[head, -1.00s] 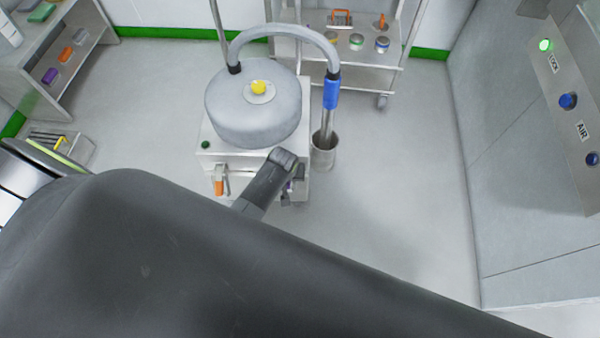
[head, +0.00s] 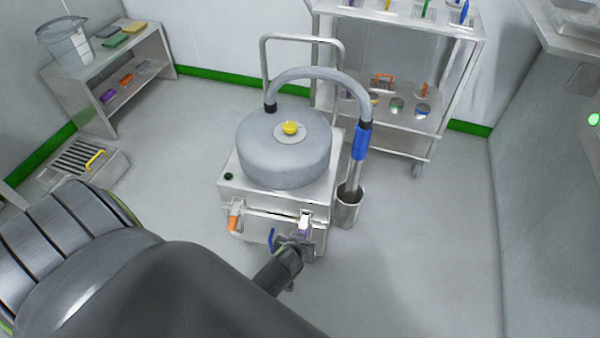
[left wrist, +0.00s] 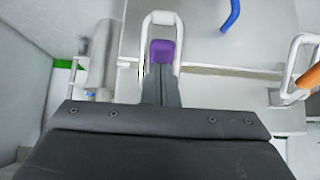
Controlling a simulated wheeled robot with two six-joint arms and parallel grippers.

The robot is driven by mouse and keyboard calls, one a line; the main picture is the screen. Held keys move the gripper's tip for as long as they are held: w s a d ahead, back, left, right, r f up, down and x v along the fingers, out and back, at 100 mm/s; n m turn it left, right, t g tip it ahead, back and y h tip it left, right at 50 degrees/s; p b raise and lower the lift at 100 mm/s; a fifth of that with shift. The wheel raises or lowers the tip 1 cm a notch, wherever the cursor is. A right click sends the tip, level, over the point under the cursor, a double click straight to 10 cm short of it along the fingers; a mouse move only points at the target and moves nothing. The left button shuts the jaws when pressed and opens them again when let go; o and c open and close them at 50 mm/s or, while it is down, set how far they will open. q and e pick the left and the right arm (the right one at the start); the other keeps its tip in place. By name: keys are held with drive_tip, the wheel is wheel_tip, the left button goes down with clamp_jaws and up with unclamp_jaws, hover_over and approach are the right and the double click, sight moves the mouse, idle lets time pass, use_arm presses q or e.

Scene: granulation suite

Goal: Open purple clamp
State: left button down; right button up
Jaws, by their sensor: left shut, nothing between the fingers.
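The purple clamp (head: 304,231) is on the front right of the steel tank unit (head: 270,196), partly hidden by my gripper. In the left wrist view the purple tab (left wrist: 161,51) sits inside a pale wire loop (left wrist: 163,18). My left gripper (head: 296,243) is shut and empty, right at the clamp. In the left wrist view its fingertips (left wrist: 161,70) meet the near edge of the purple tab; I cannot tell whether they touch. My right gripper is not in view.
An orange clamp (head: 234,221) is at the unit's front left. A blue lever (head: 271,239) is between the clamps. The hose wand with a blue grip (head: 361,141) stands in a steel cup (head: 347,208) at the right. Open floor (head: 430,230) lies to the right.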

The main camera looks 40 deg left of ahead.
use_arm(q)
drive_tip(key=shift+f, duration=0.3)
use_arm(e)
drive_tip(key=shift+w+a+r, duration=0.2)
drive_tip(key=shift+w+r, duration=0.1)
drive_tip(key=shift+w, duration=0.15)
use_arm(q)
drive_tip(key=shift+r, duration=0.15)
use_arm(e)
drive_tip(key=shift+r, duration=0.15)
